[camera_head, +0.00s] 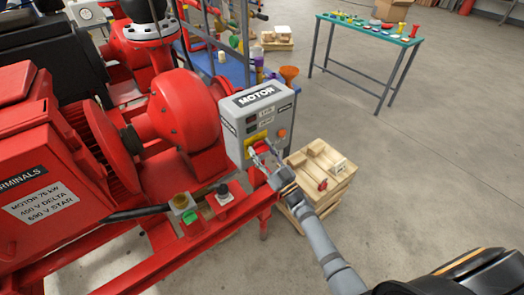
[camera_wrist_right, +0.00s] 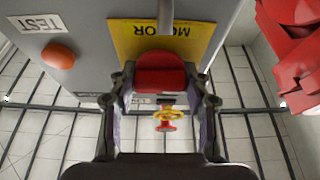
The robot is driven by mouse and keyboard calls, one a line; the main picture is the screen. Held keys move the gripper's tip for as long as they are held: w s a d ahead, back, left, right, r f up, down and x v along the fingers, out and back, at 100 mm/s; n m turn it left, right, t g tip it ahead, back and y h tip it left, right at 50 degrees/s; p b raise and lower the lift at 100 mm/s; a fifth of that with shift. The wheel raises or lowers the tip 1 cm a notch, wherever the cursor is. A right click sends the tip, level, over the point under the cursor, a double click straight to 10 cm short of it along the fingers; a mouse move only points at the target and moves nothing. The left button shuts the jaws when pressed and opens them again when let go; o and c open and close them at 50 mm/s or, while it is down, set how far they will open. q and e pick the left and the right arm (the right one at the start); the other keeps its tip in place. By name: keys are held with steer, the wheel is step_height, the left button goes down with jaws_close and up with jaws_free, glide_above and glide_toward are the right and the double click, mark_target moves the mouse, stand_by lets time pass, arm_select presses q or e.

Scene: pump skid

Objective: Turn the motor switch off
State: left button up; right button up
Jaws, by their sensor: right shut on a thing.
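The grey motor control box (camera_head: 243,122) stands at the middle of the head view, with a "MOTOR" label on its top. Its front has a yellow plate (camera_head: 257,137) with a red switch knob. In the right wrist view the red switch knob (camera_wrist_right: 161,73) sits in front of the yellow plate (camera_wrist_right: 130,35), whose lettering appears upside down. My right gripper (camera_head: 262,157) is at the box front, shut on the knob, with a finger on each side in the wrist view (camera_wrist_right: 160,88). The knob's exact turn angle is hard to tell. My left gripper is not in view.
An orange button (camera_head: 282,133) is on the box beside the plate; a "TEST" label (camera_wrist_right: 38,24) is near it. Red pump machinery (camera_head: 185,110) fills the left. Wooden crates (camera_head: 322,172) stand just right of the box. A green-topped table (camera_head: 370,31) is farther back, with open floor around.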

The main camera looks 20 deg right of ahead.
steer(key=o, duration=1.2)
steer(key=shift+c, duration=0.2)
steer(key=shift+s+f, duration=0.1)
steer(key=v, duration=1.2)
